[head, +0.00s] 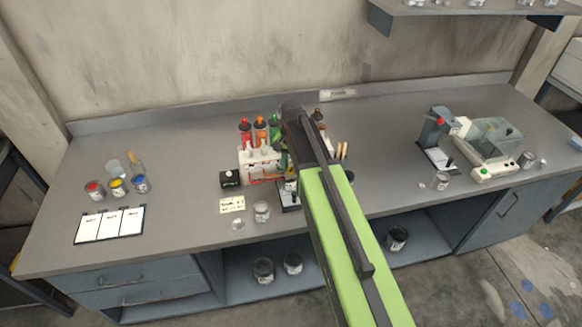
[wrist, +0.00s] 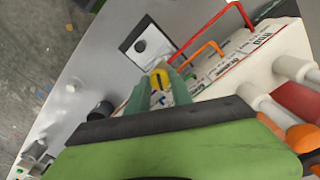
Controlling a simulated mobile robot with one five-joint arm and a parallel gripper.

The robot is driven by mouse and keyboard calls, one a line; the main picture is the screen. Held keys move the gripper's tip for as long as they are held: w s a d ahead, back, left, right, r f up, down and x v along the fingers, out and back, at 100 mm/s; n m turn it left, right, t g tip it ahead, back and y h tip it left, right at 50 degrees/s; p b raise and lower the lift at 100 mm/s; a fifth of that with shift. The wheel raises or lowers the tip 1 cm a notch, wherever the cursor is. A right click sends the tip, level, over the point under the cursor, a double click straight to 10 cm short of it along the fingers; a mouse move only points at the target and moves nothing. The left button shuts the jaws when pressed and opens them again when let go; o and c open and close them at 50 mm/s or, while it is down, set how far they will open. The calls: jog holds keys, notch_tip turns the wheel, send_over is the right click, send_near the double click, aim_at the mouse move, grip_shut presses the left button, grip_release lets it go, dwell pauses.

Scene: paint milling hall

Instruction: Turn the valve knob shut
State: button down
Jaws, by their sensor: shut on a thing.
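The valve knob (wrist: 161,77) is yellow with a dark mark. In the wrist view it sits between the two greenish fingers of my gripper (wrist: 160,88), which is shut on it. The knob is beside a white labelled dispenser block (wrist: 235,68) with bent red, orange and green tubes. In the head view the dispenser (head: 258,166) stands mid-bench with red, orange and green bottles on top. My arm hides the knob and most of my gripper there. I cannot tell how far the knob is turned.
Paint cans (head: 117,187) and a clipboard (head: 109,225) are on the left of the grey bench (head: 190,150). A small black box (head: 230,179) and clear jars (head: 261,211) are near the dispenser. A milling machine (head: 488,150) stands at the right. Bench between is mostly clear.

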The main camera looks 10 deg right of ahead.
aim_at(291, 170)
jog(key=m, duration=1.1)
jog(key=shift+m, duration=0.4)
dwell(0.3)
jog(key=c, duration=1.1)
grip_release()
jog(key=shift+c, duration=0.2)
notch_tip(291, 170, up, 18)
jog(key=p, duration=1.7)
jog(key=shift+f+p, duration=0.25)
jog(key=shift+p, duration=0.05)
